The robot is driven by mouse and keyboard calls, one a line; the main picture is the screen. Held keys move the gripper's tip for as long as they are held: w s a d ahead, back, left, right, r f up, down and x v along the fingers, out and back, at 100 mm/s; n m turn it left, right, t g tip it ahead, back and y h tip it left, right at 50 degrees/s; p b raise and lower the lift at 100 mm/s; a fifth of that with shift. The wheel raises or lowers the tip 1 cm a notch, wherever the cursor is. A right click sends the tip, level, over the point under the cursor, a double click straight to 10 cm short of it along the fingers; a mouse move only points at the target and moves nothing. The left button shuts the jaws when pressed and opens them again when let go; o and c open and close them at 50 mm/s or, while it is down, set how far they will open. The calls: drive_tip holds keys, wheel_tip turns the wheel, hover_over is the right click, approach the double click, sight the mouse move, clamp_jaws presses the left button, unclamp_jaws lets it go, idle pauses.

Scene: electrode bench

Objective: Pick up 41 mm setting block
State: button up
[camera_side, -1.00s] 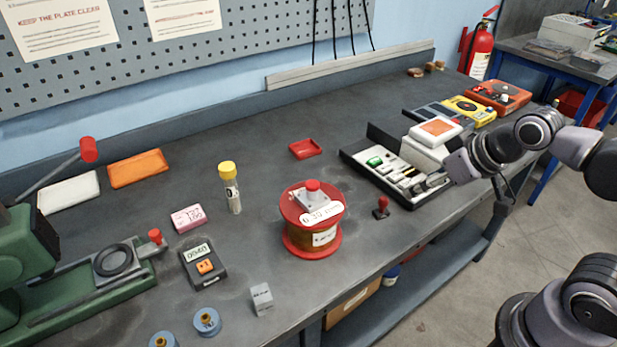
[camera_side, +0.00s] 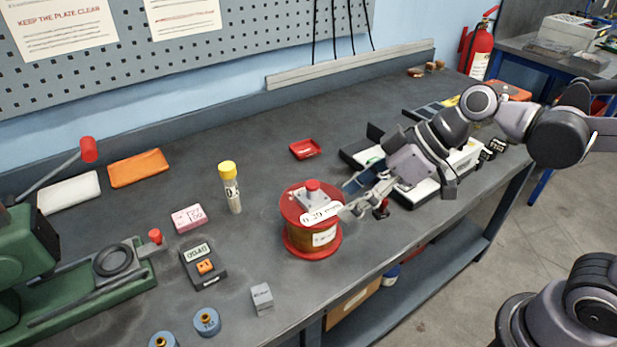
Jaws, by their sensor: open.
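A small grey block (camera_side: 262,299) with a printed label stands upright near the front edge of the bench. Its label is small and seems to read 41 mm. My gripper (camera_side: 354,196) is open and empty, over the bench just right of the red-flanged spool (camera_side: 312,243). It is well to the upper right of the grey block, apart from it. One fingertip overlaps the spool's white tag in the picture, and I cannot tell whether they touch.
Two blue round pieces (camera_side: 207,322) and a dark box with an orange button (camera_side: 204,268) lie left of the block. A pink block (camera_side: 189,218), a yellow-capped vial (camera_side: 230,187) and a red tray (camera_side: 305,149) stand farther back. Bare bench separates block and spool.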

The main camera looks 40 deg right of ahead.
drive_tip(key=s+a+r+n+g+y, duration=0.1)
drive_tip(key=a+n+g+y, duration=0.35)
drive_tip(key=a, duration=0.75)
drive_tip(key=n+t, duration=0.2)
drive_tip(key=n, duration=0.1)
approach(262, 293)
drive_tip(key=shift+w+a+f+y, duration=0.15)
drive_tip(key=shift+a+y, duration=0.1)
drive_tip(key=shift+a, duration=0.3)
drive_tip(key=shift+w+a+y, duration=0.15)
drive_tip(key=shift+a+y, duration=0.05)
drive_tip(key=shift+a, duration=0.4)
drive_tip(key=shift+f, duration=0.55)
drive_tip(key=shift+a+f, duration=0.15)
drive_tip(key=shift+a, duration=0.05)
drive_tip(key=shift+f+x, duration=0.15)
drive_tip(key=shift+x, duration=1.6)
drive_tip(key=shift+f+x, duration=0.15)
drive_tip(key=shift+x, duration=1.6)
drive_tip(key=shift+d, duration=0.15)
clamp_jaws()
